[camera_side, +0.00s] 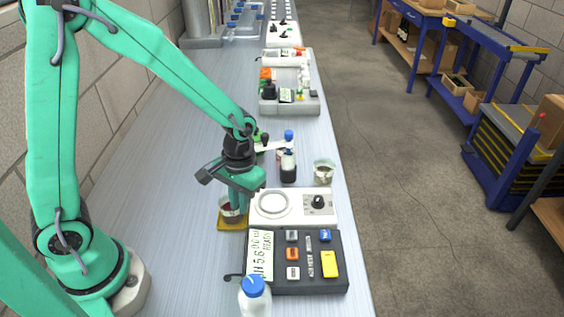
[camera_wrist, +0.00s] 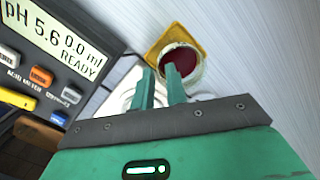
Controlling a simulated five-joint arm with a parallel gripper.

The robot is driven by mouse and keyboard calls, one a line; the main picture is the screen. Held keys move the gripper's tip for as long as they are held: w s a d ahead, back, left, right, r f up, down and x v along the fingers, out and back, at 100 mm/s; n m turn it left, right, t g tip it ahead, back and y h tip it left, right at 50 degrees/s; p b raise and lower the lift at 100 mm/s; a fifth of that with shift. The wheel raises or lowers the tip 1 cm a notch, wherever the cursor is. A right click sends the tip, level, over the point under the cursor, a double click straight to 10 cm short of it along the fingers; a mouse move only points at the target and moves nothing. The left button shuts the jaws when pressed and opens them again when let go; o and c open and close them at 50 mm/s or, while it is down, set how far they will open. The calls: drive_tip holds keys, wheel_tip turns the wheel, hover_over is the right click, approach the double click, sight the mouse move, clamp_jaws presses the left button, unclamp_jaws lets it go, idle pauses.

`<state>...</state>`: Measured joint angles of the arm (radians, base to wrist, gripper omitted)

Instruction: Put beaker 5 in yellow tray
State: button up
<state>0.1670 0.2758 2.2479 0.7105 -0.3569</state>
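A glass beaker (camera_side: 231,211) with dark red liquid stands upright on the small yellow tray (camera_side: 222,227) beside the white stirrer. No number can be read on it. In the wrist view this beaker (camera_wrist: 196,72) is seen from above over the yellow tray (camera_wrist: 158,47). My gripper (camera_side: 238,198) points down at the beaker. In the wrist view its fingers (camera_wrist: 160,75) are apart, with a visible gap. The right finger overlaps the beaker's opening and the left one is beside its rim; contact cannot be made out. A second beaker (camera_side: 324,172) stands behind the stirrer.
The white stirrer (camera_side: 292,206) and dark pH meter (camera_side: 300,264) are close on the right. A blue-capped bottle (camera_side: 254,298) stands in front. Dark bottles (camera_side: 288,168) stand behind. The bench left of the tray is clear.

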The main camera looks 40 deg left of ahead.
wheel_tip(320, 180, up, 9)
drive_tip(key=shift+w, duration=0.45)
drive_tip(key=shift+r, duration=0.2)
idle(0.4)
drive_tip(key=s+a+r+m+t, duration=0.2)
drive_tip(key=s+a+r+t, duration=0.3)
drive_tip(key=s+r, duration=0.5)
drive_tip(key=shift+s+a+r+t, duration=0.2)
drive_tip(key=shift+r+t, duration=0.1)
drive_tip(key=shift+t, duration=0.5)
